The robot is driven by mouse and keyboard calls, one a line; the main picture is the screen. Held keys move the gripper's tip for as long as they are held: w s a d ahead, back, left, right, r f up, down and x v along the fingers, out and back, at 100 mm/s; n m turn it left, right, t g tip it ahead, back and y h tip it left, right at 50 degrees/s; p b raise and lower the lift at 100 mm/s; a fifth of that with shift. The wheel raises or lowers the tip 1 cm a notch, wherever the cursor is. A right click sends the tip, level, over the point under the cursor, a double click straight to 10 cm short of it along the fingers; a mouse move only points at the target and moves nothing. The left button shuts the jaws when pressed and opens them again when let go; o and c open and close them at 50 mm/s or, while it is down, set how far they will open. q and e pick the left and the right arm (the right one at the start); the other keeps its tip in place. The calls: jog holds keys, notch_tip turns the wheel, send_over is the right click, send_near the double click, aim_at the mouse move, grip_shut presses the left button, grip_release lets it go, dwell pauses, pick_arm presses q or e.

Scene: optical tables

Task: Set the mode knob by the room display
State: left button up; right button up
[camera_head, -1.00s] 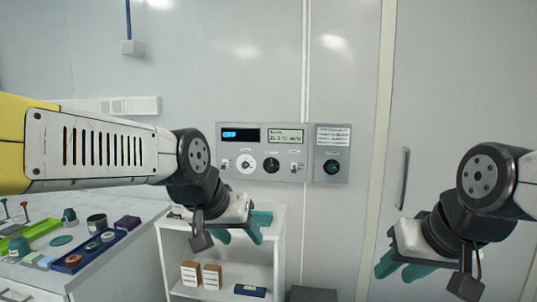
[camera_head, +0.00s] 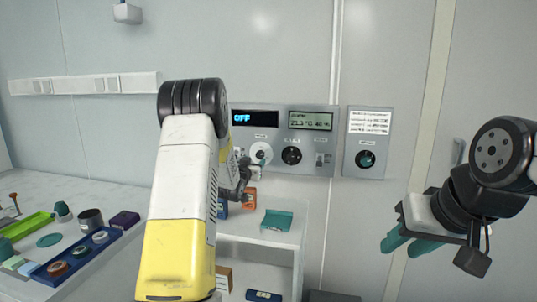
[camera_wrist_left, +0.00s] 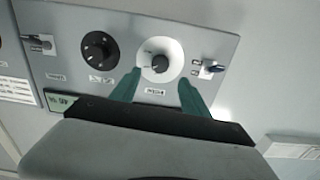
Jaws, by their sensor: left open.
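A grey wall panel (camera_head: 325,160) carries a blue-lit display (camera_head: 254,118) reading OFF and a room display (camera_head: 310,121) whose small text I cannot read surely. A dark knob on a white round dial (camera_head: 262,153) sits below; it also shows in the left wrist view (camera_wrist_left: 159,63). A black knob (camera_head: 291,155) is beside it. My left gripper (camera_wrist_left: 157,88) is open, its teal fingers either side of the white-dial knob in that view; contact cannot be told. My right gripper (camera_head: 405,243) is open and empty, away from the panel.
A toggle switch (camera_head: 320,160) and a toggle (camera_wrist_left: 208,68) flank the knobs. A white shelf (camera_head: 270,237) stands below. A bench with trays (camera_head: 85,255) is at left.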

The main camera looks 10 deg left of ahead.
aim_at(260, 155)
pick_arm(q)
jog(key=w, duration=0.8)
jog(key=shift+w+d+f, duration=0.1)
jog(key=shift+d, duration=0.05)
grip_shut()
